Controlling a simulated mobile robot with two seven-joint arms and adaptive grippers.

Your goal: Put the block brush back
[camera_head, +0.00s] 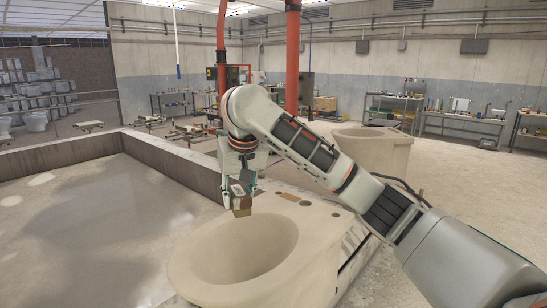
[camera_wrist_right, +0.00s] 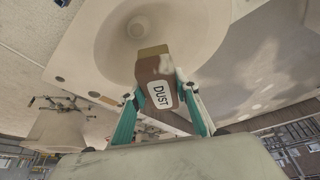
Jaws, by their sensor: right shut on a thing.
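My right gripper (camera_head: 240,190) is shut on the block brush (camera_head: 241,206), above the back rim of a cream toilet bowl (camera_head: 190,262). In the right wrist view the brush (camera_wrist_right: 155,68) is a brown block with a white label reading "DUST" and a tan end. The teal fingers of the right gripper (camera_wrist_right: 160,98) stand on either side of it. The tan end points toward the bowl (camera_wrist_right: 200,25). I cannot tell whether the brush touches the bowl. My left gripper is not in view.
A low wall (camera_head: 170,158) borders a wide grey floor area (camera_head: 80,230) at the left. A second cream bowl (camera_head: 372,150) stands behind my right arm. Workbenches with tools (camera_head: 460,117) line the far wall. Orange-red posts (camera_head: 292,60) rise behind the arm.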

